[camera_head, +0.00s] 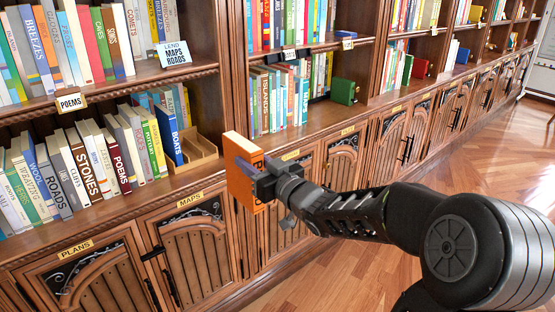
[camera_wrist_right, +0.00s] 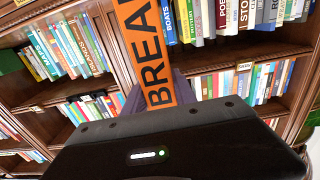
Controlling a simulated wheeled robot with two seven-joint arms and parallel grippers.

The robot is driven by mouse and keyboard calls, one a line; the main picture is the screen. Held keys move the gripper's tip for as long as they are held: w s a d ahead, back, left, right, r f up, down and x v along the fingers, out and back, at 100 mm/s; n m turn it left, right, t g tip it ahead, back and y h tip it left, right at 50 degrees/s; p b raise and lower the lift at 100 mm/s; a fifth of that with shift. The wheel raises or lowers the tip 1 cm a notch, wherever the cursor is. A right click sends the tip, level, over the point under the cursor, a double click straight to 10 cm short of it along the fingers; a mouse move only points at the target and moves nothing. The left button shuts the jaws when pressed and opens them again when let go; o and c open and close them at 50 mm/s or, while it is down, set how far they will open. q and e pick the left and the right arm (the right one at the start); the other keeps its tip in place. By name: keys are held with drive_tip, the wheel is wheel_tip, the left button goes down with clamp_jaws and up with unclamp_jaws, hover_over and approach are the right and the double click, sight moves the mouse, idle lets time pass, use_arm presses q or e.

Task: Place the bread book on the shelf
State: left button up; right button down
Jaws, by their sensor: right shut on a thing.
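The orange bread book (camera_head: 240,170) is upright in front of the bookcase, near the post between two shelf bays. My right gripper (camera_head: 264,184) is shut on it from the right side and covers part of it. The lower left shelf (camera_head: 188,180) holds a row of books ending at the blue "BOATS" book (camera_head: 168,136). My left gripper is not in view.
A low wooden holder (camera_head: 197,150) stands right of the "BOATS" book. A green book (camera_head: 343,91) and a red one (camera_head: 420,69) stand in bays further right. Cabinet doors (camera_head: 184,255) lie below the shelf. The floor at right is clear.

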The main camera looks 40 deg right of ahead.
use_arm(q)
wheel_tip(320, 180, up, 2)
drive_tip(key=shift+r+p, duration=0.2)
drive_tip(key=shift+p, duration=0.95)
use_arm(e)
drive_tip(key=w+a+f, duration=0.3)
drive_tip(key=a+f, duration=0.5)
drive_tip(key=a, duration=0.3)
drive_tip(key=w+a+f+y, duration=0.1)
drive_tip(key=w+a+f, duration=0.2)
drive_tip(key=a+f, duration=0.6)
drive_tip(key=shift+w+a+n, duration=0.15)
drive_tip(key=shift+a+n, duration=0.15)
drive_tip(key=shift+a, duration=0.85)
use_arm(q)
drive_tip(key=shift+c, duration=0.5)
